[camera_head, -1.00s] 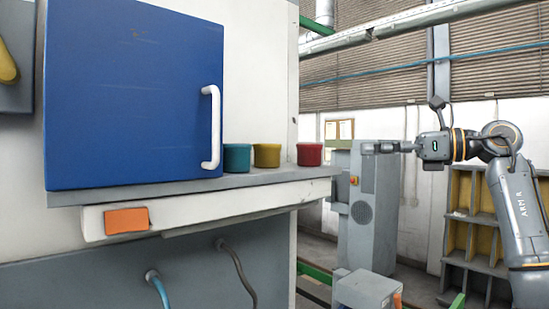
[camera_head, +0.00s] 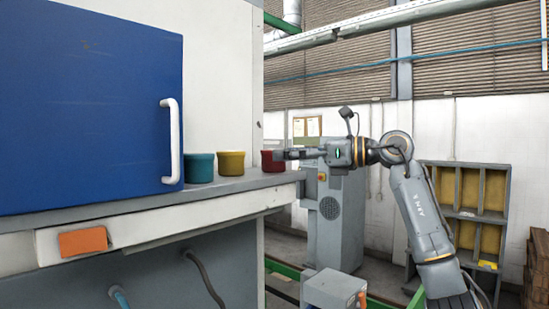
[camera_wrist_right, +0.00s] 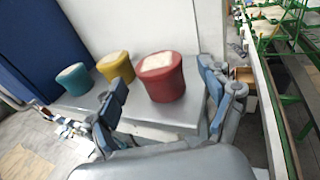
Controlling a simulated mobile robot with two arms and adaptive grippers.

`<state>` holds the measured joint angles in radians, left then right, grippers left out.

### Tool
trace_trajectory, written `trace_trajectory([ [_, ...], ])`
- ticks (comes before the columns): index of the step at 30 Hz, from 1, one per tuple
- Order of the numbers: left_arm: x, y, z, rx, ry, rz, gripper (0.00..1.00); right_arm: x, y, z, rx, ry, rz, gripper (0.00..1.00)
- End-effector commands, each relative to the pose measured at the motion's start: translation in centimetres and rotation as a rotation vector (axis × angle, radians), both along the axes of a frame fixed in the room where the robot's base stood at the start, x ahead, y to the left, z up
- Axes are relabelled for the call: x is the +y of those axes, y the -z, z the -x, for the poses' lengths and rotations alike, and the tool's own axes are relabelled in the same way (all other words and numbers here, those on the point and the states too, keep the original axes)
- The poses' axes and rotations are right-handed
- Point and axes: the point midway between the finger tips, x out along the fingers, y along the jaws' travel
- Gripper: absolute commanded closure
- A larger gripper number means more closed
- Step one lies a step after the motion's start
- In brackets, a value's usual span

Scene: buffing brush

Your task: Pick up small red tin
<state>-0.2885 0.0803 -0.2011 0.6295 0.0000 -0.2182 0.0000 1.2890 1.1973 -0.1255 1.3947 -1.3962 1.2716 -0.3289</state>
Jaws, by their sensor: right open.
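The small red tin (camera_head: 269,161) stands upright near the right end of the grey ledge (camera_head: 230,184). In the right wrist view the red tin (camera_wrist_right: 161,78) has a pale top and stands ahead of the gripper, between the lines of its fingers. My right gripper (camera_head: 284,155) is open, with its fingertips at the tin's right side in the head view. The right wrist view shows the two fingers (camera_wrist_right: 165,92) spread apart with nothing held. I cannot tell whether a finger touches the tin. My left gripper is not in view.
A yellow tin (camera_head: 231,164) stands left of the red one, and a teal tin (camera_head: 199,168) left of that. A blue door (camera_head: 85,105) with a white handle (camera_head: 172,140) stands beside them. A grey cabinet (camera_head: 335,225) is behind the right arm.

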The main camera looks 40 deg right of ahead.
Motion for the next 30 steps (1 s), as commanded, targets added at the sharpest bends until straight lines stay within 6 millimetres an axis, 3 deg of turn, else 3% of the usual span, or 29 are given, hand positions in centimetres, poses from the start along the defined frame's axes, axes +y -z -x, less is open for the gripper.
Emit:
trace_trajectory([
  [6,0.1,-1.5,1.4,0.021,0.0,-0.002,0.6,1.6,0.1,-2.8,0.001,-0.003,0.0,0.19],
  [13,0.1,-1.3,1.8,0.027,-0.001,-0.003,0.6,1.6,0.3,-3.0,0.0,0.0,0.001,0.19],
  [22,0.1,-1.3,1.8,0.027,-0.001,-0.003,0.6,1.6,0.3,-3.0,0.0,0.0,0.001,0.78],
  [30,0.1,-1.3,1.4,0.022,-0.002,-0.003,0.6,1.6,0.3,-3.0,0.0,0.0,0.001,0.79],
])
